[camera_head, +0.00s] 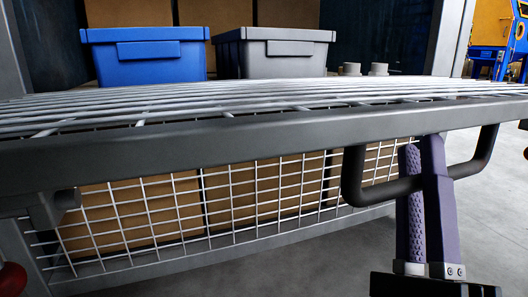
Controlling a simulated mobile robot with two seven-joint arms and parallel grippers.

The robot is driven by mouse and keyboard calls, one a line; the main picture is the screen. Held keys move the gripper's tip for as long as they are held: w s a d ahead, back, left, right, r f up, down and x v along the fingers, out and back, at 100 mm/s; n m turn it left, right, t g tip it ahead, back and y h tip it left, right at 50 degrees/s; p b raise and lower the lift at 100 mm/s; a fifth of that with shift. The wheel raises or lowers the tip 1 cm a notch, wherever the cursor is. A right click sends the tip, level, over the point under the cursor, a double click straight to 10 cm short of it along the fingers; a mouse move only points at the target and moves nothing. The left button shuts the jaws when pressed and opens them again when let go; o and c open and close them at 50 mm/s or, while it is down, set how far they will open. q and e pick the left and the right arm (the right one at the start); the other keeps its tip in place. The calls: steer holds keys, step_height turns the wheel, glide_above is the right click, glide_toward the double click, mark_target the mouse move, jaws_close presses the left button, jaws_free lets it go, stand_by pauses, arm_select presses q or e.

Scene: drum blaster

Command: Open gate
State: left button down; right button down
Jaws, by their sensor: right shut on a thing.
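The gate is a grey metal frame bar (200,140) running across the whole view, with a wire mesh panel (150,107) lying almost flat behind it. A dark U-shaped handle (474,166) hangs from the right part of the bar. My right gripper (420,145), with purple fingers, comes up from below and is shut on the handle. The fingers hide part of the handle, and their tips reach close to the underside of the bar. My left gripper is not in view.
A blue bin (145,62) and a grey bin (275,60) stand behind the mesh, with cardboard boxes (215,15) beyond. A second upright mesh (230,195) with boxes behind it is below the bar. Bare floor (490,215) shows at right.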

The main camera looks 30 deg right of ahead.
steer(key=shift+s+r, duration=0.1)
steer(key=shift+r, duration=0.05)
steer(key=c, duration=0.8)
jaws_free()
steer(key=shift+a, duration=0.1)
steer(key=shift+c, duration=0.2)
steer(key=shift+s+a+f, duration=0.2)
steer(key=shift+f, duration=0.25)
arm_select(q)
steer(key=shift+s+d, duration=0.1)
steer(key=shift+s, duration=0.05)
arm_select(e)
steer(key=v, duration=0.9)
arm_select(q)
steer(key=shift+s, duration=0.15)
arm_select(e)
steer(key=shift+s, duration=0.1)
